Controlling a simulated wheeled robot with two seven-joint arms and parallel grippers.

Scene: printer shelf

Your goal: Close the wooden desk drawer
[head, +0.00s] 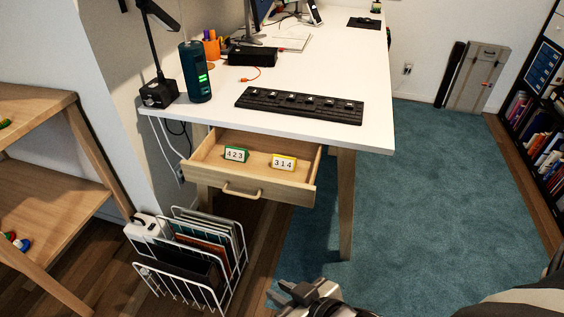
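The wooden desk drawer (224,171) is pulled out from under the white desk (350,131). Its front has a wooden bar handle (242,192). Two small number blocks lie inside it: a green-edged one reading 423 (236,154) and a yellow-edged one reading 314 (284,163). My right gripper (284,292) is at the bottom of the head view, below and in front of the drawer and apart from it. Its fingers look parted, with nothing seen between them. My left gripper is not in view.
A white wire rack (238,284) with folders stands on the floor below the drawer, left of my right gripper. A wooden shelf (45,190) stands at the left. A dark cylinder (195,72) and a black strip (300,104) are on the desk. The teal carpet (445,200) at right is clear.

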